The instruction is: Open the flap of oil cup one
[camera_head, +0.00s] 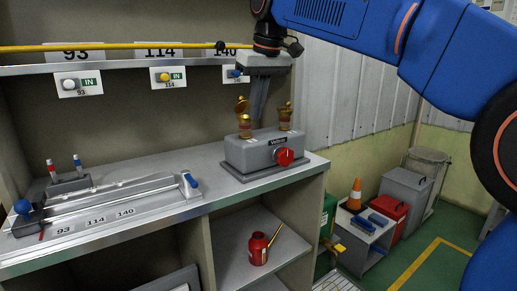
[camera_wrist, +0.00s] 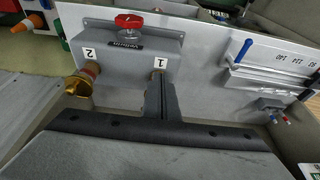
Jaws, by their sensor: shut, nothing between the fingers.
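The grey machine box (camera_head: 262,154) stands at the right end of the bench, with a red knob (camera_head: 284,157) on its front. Oil cup one (camera_head: 244,125) is the left brass cup on top in the head view; its brass flap (camera_head: 241,105) appears raised, though its exact angle is hard to tell. Oil cup two (camera_head: 285,118) is on the right, and it also shows in the wrist view (camera_wrist: 80,83). My gripper (camera_wrist: 163,112) points down, shut and empty, close by label 1 (camera_wrist: 160,63). Its fingers hide cup one in the wrist view; contact cannot be told.
A yellow bar (camera_head: 120,47) runs along the shelf edge above. A rack with a blue-handled lever (camera_head: 190,181) lies on the bench to the left. A red can (camera_head: 258,249) stands on the lower shelf. The bench between rack and box is clear.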

